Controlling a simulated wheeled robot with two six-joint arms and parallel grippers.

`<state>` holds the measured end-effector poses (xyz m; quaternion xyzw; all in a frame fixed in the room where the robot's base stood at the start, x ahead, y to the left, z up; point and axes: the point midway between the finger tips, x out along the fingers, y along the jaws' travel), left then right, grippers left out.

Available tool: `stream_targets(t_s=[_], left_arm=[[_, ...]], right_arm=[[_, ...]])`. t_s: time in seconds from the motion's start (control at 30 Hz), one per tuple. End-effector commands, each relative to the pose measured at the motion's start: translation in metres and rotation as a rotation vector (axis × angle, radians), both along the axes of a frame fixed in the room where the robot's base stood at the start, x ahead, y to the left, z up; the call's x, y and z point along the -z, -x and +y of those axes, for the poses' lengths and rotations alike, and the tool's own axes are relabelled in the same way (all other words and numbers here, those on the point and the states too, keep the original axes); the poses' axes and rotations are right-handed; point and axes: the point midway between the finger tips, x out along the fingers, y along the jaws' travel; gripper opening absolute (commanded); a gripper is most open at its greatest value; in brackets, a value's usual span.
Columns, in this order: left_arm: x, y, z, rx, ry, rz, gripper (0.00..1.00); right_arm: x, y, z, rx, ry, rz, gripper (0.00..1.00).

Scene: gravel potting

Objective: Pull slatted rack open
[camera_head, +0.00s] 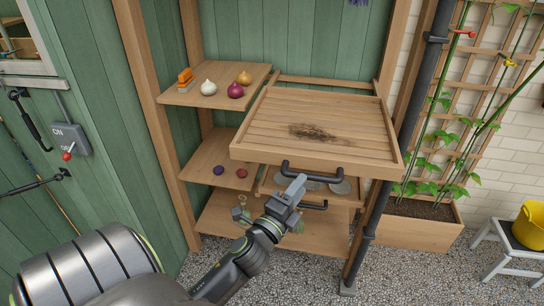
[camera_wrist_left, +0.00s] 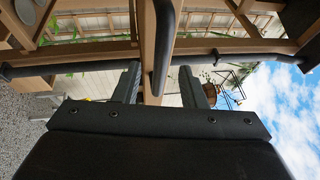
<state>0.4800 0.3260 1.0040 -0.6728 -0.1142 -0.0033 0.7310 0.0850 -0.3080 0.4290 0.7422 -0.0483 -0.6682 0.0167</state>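The slatted rack (camera_head: 350,115) is a wooden tray with a dark soil patch on its slats. It juts forward from the shelf unit in the head view. Its black bar handle (camera_head: 312,173) is on the front face. My left gripper (camera_head: 291,192) is just below and in front of this handle. In the left wrist view my gripper's two fingers (camera_wrist_left: 163,85) are apart. A black handle bar (camera_wrist_left: 163,45) runs into the space between them, and I see no finger closed on it. My right gripper is in neither view.
A lower drawer with round metal discs (camera_head: 340,187) and its own black handle (camera_head: 316,206) is under the rack. Onions (camera_head: 236,91) lie on the upper left shelf. A dark pipe (camera_head: 405,120) stands close at the right. Gravel floor (camera_head: 420,280) is open in front.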

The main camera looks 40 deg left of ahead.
Motion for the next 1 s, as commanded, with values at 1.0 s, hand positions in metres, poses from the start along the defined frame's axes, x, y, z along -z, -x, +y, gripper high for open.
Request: stream_targets(t_s=[1.0], left_arm=[[0.022,0.125,-0.019,0.001,-0.001,-0.001,0.38]], right_arm=[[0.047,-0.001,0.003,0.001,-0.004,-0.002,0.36]])
